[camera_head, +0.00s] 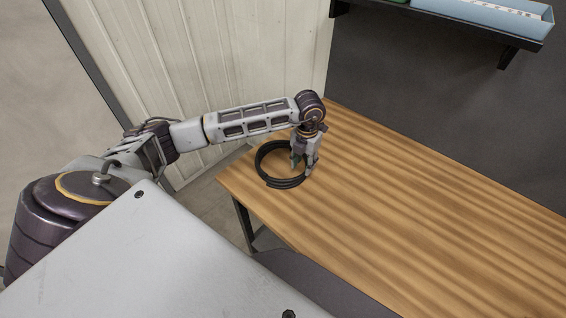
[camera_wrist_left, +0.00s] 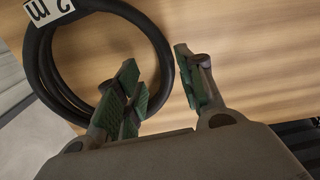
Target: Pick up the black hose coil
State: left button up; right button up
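The black hose coil (camera_head: 278,181) lies flat on the wooden table near its left corner. In the left wrist view the coil (camera_wrist_left: 160,50) fills the upper left, with a white tag (camera_wrist_left: 48,10) marked "2 m" on it. My left gripper (camera_head: 304,170) points down at the coil's right side. In the wrist view its green-padded fingers (camera_wrist_left: 160,90) are spread, one side over the ring's inside and the other outside, with the hose's right edge between them. I cannot tell any contact. My right gripper is not in view.
The wooden table (camera_head: 420,220) is clear to the right of the coil. A wall shelf (camera_head: 480,22) with a blue tray (camera_head: 500,14) is at the upper right. A pale panelled wall (camera_head: 230,60) stands behind the arm.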

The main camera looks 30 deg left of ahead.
pick_arm(q)
jog(key=shift+w+d+f+p, duration=0.15)
jog(key=shift+f+p, duration=0.15)
jog(key=shift+f, duration=0.9)
jog(key=shift+s+d+f+p, duration=0.15)
jog(key=shift+f+p, duration=0.15)
jog(key=shift+f, duration=0.9)
jog(key=shift+w, duration=0.1)
grip_shut()
